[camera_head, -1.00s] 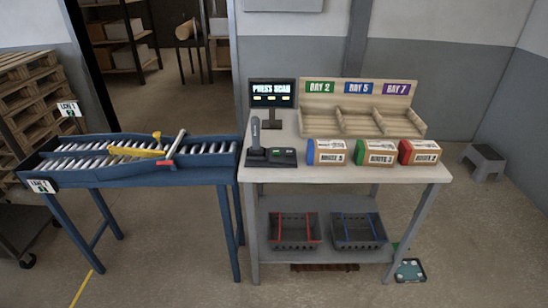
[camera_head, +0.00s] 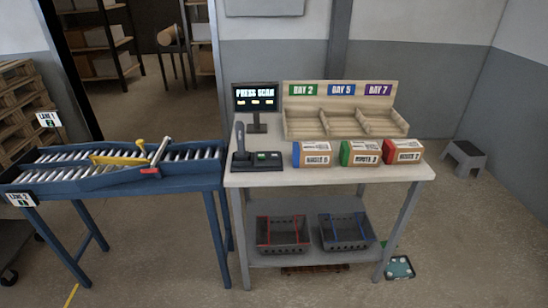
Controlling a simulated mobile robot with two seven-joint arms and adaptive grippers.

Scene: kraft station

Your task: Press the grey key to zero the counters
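A dark key box (camera_head: 257,163) sits at the left front of the table, with a small lit green patch on top. A separate grey key is too small to make out. A dark handheld scanner (camera_head: 239,139) stands upright at the box's left end. Behind them a black monitor (camera_head: 256,99) reads "PRESS SCAN" above small yellowish fields that I cannot read. Neither of my grippers is in view.
Blue (camera_head: 311,154), green (camera_head: 361,153) and red (camera_head: 404,151) ended cartons line the table (camera_head: 300,178) front before a wooden bay rack (camera_head: 340,92). A roller conveyor (camera_head: 115,178) adjoins at left. Two baskets (camera_head: 284,234) (camera_head: 346,231) sit below. A step stool (camera_head: 465,160) stands right.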

